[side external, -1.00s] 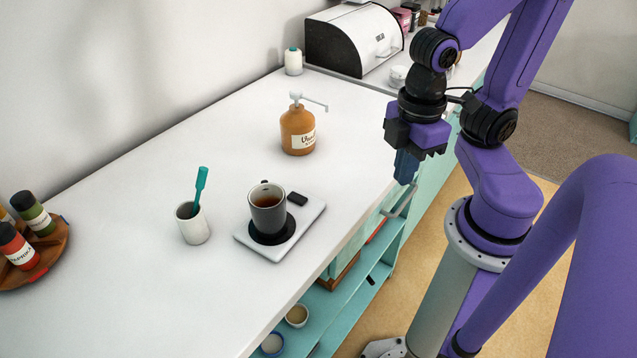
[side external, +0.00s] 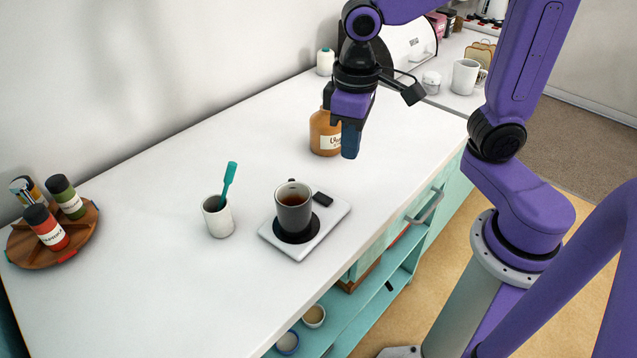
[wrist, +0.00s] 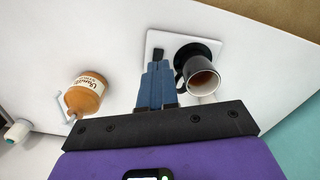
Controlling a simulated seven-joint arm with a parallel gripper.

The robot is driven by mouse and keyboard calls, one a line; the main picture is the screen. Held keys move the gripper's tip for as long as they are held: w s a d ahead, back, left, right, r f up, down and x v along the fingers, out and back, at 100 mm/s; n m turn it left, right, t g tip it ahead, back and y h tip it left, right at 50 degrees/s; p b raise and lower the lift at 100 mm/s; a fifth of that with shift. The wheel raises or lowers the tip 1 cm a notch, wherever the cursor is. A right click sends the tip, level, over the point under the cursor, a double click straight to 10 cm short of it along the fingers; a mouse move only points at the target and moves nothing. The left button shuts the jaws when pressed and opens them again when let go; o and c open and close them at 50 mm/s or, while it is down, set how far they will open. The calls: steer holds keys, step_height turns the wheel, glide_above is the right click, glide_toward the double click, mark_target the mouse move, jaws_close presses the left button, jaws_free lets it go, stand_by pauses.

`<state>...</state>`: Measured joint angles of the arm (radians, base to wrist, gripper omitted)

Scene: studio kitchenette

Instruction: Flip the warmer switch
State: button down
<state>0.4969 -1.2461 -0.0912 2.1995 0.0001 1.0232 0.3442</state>
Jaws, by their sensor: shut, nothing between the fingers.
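The warmer (side external: 330,218) is a flat white plate on the counter with a round black pad (side external: 294,237). A dark grey mug (side external: 293,212) of brown liquid stands upright on the pad. The small black switch (side external: 322,199) sits at the plate's far right corner. My gripper (side external: 350,152) is shut and empty, above the counter beyond the switch and in front of the brown bottle. In the wrist view my blue fingers (wrist: 156,75) point towards the warmer (wrist: 171,42), with the switch (wrist: 159,54) just past their tips and the mug (wrist: 203,80) to their right.
A brown pump bottle (side external: 325,133) stands just behind my gripper. A white cup with a teal brush (side external: 218,217) is left of the warmer, and a wooden spice rack (side external: 40,250) is at far left. The counter (side external: 150,285) in front is clear.

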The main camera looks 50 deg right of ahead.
mark_target(318, 196)
steer(key=w+m, duration=0.3)
steer(key=w, duration=0.3)
steer(key=shift+w+a+r+m, duration=0.25)
steer(key=shift+a+r+m, duration=0.15)
steer(key=shift+a+r, duration=0.05)
step_height(318, 196, down, 14)
steer(key=shift+f, duration=0.1)
stand_by(0.4)
